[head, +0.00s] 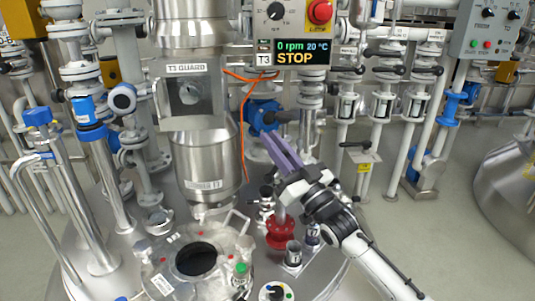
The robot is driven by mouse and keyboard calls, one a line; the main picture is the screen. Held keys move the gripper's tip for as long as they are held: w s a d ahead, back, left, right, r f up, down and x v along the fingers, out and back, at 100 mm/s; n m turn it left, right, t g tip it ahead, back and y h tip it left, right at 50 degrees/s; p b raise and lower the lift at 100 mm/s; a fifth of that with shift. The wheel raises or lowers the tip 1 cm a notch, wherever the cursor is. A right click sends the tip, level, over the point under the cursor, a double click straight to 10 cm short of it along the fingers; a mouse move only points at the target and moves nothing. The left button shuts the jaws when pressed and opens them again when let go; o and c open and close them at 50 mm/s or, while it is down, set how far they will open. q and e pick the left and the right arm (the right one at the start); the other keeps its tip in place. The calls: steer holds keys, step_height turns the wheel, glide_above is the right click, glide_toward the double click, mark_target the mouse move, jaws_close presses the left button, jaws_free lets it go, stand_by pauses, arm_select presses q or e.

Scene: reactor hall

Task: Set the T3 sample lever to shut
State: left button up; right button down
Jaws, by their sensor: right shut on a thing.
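My right gripper (275,147) comes in from the lower right and shows its long purple fingers close together, pointing up and to the left. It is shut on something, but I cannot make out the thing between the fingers. The fingers are in front of the area below the T3 display (290,52), right of the T3 guard vessel (205,150). A black lever (352,143) on a small grey box with a yellow label sits to the right, apart from the fingers. I cannot read that label or tell which lever is the T3 sample lever. My left gripper is not in view.
The display reads 0 rpm, 20 °C, STOP, below a red button (320,12). An orange cable (243,120) hangs left of the fingers. A red flanged fitting (280,233) and an open round port (196,260) are below. Several black-handled valves line the pipes at right.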

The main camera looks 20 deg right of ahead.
steer(key=shift+s+d+f+t+b, duration=0.25)
steer(key=shift+s+f+t+b, duration=0.15)
steer(key=shift+t+b, duration=0.25)
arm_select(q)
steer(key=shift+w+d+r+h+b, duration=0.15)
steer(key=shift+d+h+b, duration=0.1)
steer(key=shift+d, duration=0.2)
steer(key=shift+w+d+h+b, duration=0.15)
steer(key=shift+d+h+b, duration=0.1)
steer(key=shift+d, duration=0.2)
arm_select(e)
steer(key=shift+s+d+r+m+t, duration=0.15)
steer(key=shift+s+m+t, duration=0.1)
steer(key=shift+m, duration=0.05)
steer(key=c, duration=2)
jaws_free()
steer(key=shift+c, duration=0.2)
